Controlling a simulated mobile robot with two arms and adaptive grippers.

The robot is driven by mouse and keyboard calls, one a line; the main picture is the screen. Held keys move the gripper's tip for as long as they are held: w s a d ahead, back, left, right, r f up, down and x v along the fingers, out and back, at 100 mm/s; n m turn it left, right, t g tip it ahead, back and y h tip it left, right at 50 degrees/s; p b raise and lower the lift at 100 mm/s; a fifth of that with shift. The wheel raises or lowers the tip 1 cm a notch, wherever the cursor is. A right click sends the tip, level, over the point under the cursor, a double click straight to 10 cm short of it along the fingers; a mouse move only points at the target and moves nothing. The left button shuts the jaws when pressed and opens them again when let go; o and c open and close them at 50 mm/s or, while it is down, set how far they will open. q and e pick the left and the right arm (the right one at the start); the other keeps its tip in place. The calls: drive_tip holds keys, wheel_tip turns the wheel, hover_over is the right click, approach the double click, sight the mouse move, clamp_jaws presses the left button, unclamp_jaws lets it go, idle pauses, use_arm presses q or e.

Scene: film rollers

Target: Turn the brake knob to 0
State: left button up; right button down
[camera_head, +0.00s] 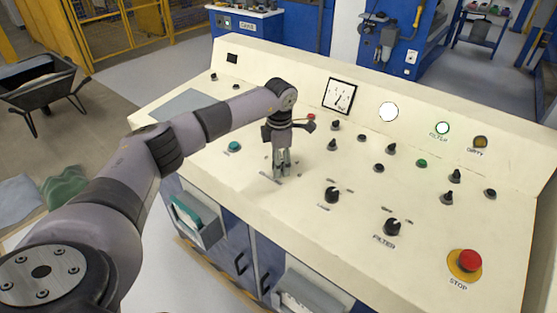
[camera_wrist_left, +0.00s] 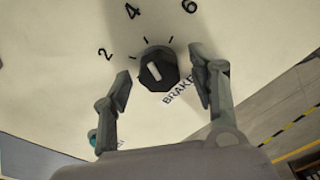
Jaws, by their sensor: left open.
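The brake knob (camera_wrist_left: 158,68) is a dark round knob with a white pointer mark. It stands on the cream panel beside the printed word BRAKE, and the numbers 2, 4 and 6 show around it in the left wrist view. The pointer's exact reading is hard to tell. My left gripper (camera_head: 281,175) points down at the panel, and its fingers hide the knob in the head view. In the left wrist view the left gripper (camera_wrist_left: 165,88) is open, with one finger on each side of the knob and gaps to it. My right gripper is not in view.
The sloped console (camera_head: 300,215) carries several other knobs, including the FILTER knob (camera_head: 392,228) and an unlabelled-looking knob (camera_head: 332,194). A red STOP button (camera_head: 467,261) is at the front right. A teal button (camera_head: 234,146) lies left of my gripper. A gauge (camera_head: 340,96) stands behind.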

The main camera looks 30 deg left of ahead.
use_arm(q)
drive_tip(key=c, duration=1.2)
drive_tip(key=shift+o, duration=0.2)
drive_tip(key=shift+n, duration=0.3)
drive_tip(key=n, duration=0.4)
drive_tip(key=shift+n, duration=0.4)
drive_tip(key=n+p, duration=0.1)
drive_tip(key=n, duration=0.3)
drive_tip(key=shift+r+h, duration=0.1)
drive_tip(key=shift+h, duration=0.3)
drive_tip(key=n+p, duration=0.1)
drive_tip(key=n, duration=0.4)
drive_tip(key=shift+a, duration=0.1)
drive_tip(key=n+p, duration=0.1)
drive_tip(key=n, duration=0.4)
drive_tip(key=shift+w+h+p, duration=0.1)
drive_tip(key=shift+h+p, duration=0.2)
drive_tip(key=shift+p, duration=0.1)
drive_tip(key=shift+n, duration=0.4)
